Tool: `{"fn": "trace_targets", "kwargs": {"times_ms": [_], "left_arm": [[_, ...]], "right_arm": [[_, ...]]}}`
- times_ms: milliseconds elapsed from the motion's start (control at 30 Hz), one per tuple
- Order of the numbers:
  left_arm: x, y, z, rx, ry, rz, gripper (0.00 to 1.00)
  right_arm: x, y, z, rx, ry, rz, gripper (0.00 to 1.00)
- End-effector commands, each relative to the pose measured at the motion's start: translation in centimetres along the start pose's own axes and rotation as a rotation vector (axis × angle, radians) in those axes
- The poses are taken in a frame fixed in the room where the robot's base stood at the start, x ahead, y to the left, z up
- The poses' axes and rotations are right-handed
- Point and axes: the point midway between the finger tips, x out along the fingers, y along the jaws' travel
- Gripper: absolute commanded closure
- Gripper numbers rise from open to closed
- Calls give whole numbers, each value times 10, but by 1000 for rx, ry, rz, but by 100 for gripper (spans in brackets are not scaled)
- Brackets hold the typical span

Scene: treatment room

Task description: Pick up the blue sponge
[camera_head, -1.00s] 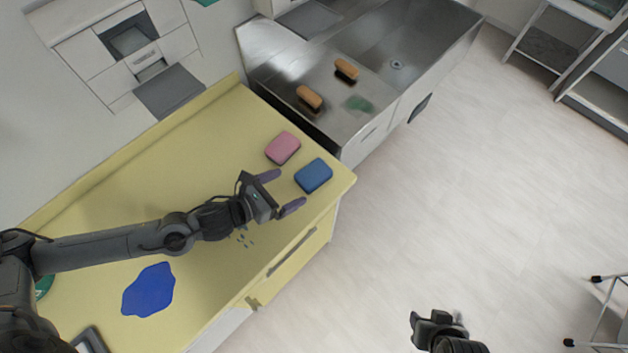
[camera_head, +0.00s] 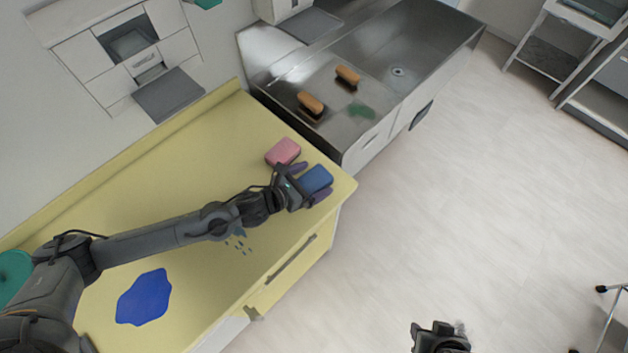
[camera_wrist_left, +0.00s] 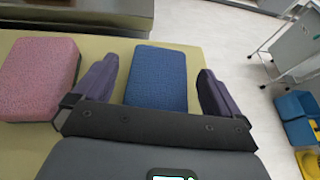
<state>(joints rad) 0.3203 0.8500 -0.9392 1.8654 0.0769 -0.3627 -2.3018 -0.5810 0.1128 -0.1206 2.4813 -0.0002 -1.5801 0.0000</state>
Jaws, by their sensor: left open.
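The blue sponge (camera_head: 317,179) lies on the yellow counter near its right end; it also shows in the left wrist view (camera_wrist_left: 157,78). My left gripper (camera_head: 311,181) is open, with one finger on each side of the blue sponge. Part of my right gripper (camera_head: 440,335) shows at the bottom edge, over the floor.
The yellow counter (camera_head: 215,150) bears a blue puddle-like patch (camera_head: 145,297) and small droplets (camera_head: 237,242). A metal sink unit (camera_head: 330,130) adjoins its end, with two orange-topped brushes (camera_head: 311,102) (camera_head: 348,75) and a green patch (camera_head: 361,111). Open floor lies to the right.

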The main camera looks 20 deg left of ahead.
Motion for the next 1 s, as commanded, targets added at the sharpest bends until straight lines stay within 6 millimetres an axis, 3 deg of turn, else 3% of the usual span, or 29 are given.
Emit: {"fn": "trace_targets", "kwargs": {"times_ms": [200, 467, 800, 1000], "left_arm": [[18, 0, 1, 0, -1, 1, 1], [19, 1, 0, 0, 0, 1, 3], [19, 1, 0, 0, 1, 1, 55], [19, 1, 0, 0, 0, 1, 57]], "right_arm": [[1, 0, 0, 0, -1, 1, 57], [1, 2, 1, -8, -2, 7, 57], [2, 3, 1, -11, -3, 10, 57], [1, 2, 1, -8, -2, 7, 57]]}}
